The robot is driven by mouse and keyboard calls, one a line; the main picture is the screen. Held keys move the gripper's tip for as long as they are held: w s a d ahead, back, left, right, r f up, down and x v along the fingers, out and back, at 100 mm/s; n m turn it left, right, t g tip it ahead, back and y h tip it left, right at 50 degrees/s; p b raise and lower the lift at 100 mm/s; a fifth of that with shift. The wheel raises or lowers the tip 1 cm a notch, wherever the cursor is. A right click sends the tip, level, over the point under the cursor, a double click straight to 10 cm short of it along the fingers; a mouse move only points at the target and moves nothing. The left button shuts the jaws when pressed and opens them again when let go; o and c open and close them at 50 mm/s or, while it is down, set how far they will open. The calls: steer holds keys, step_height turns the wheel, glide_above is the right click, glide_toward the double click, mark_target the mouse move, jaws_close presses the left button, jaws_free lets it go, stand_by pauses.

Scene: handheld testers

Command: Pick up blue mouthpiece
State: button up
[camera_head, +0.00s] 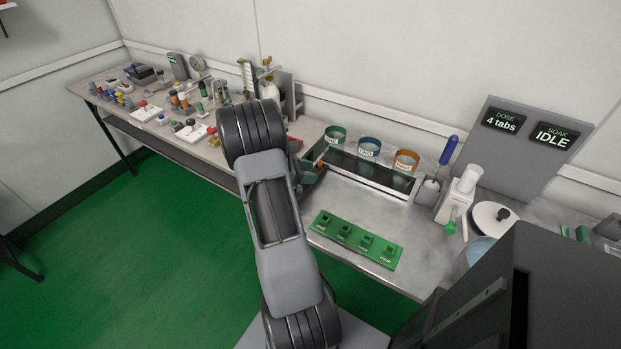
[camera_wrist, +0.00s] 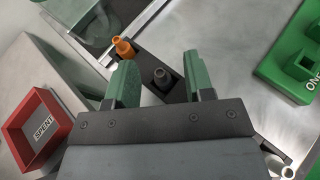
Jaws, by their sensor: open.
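I cannot make out a loose blue mouthpiece for certain in either view. A blue-banded cup (camera_head: 369,147) stands between a green one (camera_head: 335,136) and an orange one (camera_head: 405,161) at the back of the bench; their contents are too small to tell. My gripper (camera_wrist: 162,72) is open in the wrist view, with green fingers apart. An orange mouthpiece-like piece (camera_wrist: 123,47) is just beyond the left finger. In the head view my arm hides most of the gripper.
A red tray marked SPENT (camera_wrist: 14,128) lies at left in the wrist view. A green rack (camera_head: 355,239) with several holders lies at the bench front. A blue upright device (camera_head: 449,150) and a white lid (camera_head: 494,217) stand right. Crowded small items fill the bench's left.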

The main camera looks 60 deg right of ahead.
jaws_close()
stand_by(0.4)
steer(key=shift+r, duration=0.1)
